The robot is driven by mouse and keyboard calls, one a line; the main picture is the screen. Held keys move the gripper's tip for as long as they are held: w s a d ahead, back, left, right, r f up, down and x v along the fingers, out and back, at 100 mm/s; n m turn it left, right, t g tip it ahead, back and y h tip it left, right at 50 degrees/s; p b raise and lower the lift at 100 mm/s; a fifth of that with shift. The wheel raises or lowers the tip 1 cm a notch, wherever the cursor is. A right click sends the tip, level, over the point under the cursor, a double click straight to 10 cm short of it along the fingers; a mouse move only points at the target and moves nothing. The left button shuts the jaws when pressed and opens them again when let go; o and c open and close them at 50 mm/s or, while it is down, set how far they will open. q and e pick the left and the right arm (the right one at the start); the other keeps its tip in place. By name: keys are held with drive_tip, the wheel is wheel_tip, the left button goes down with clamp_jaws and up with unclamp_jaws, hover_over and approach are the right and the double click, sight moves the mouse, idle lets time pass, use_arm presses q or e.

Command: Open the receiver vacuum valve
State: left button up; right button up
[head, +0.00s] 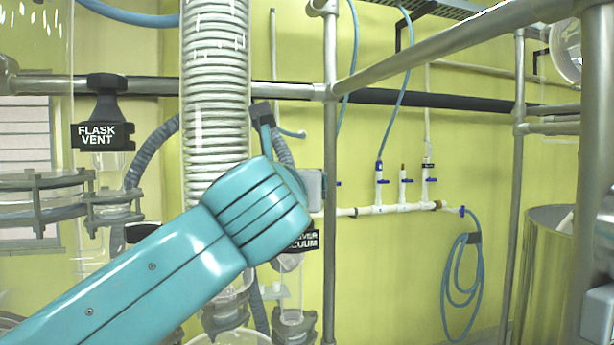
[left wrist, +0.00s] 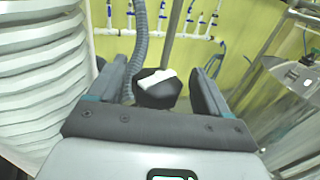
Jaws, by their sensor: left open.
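The receiver vacuum valve's black knob (left wrist: 158,96), with a white bar across its top, shows in the left wrist view between the two fingers. My left gripper (left wrist: 157,80) is open, with one dark finger on each side of the knob and gaps between. In the head view a partly covered black label (head: 303,241) ending in "VACUUM" shows beside my teal left arm, above glass fittings.
A glass condenser with a white coil (head: 216,100) stands close behind my left arm. A metal post (head: 330,150) and rail are close by. A flask vent valve (head: 103,135) is at the left. A white manifold (head: 390,208) with blue taps lines the yellow wall.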

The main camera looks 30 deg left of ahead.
use_arm(q)
drive_tip(key=shift+x, duration=1.1)
drive_tip(key=shift+s, duration=0.2)
drive_tip(key=shift+w, duration=0.1)
drive_tip(key=c, duration=1)
drive_tip(key=shift+o, duration=0.2)
drive_tip(key=shift+y+p, duration=0.3)
drive_tip(key=n+g+y+p, duration=0.1)
drive_tip(key=y, duration=0.1)
drive_tip(key=n+g+y+p, duration=0.2)
drive_tip(key=shift+a+r+n, duration=0.15)
drive_tip(key=shift+n, duration=0.15)
drive_tip(key=shift+a+n+g+y+p, duration=0.15)
drive_tip(key=shift+n+g+y+p, duration=0.6)
drive_tip(key=shift+g, duration=0.35)
drive_tip(key=shift+s+n+g+y, duration=0.3)
drive_tip(key=shift+n+g+y, duration=0.45)
drive_tip(key=shift+g, duration=0.25)
drive_tip(key=shift+s+a+f+n+g+y, duration=0.1)
drive_tip(key=shift+n+g+y, duration=0.25)
drive_tip(key=shift+n+g, duration=0.35)
drive_tip(key=shift+s+a+f+n+g+y, duration=0.15)
drive_tip(key=shift+n+g+y, duration=0.3)
drive_tip(key=shift+g, duration=0.45)
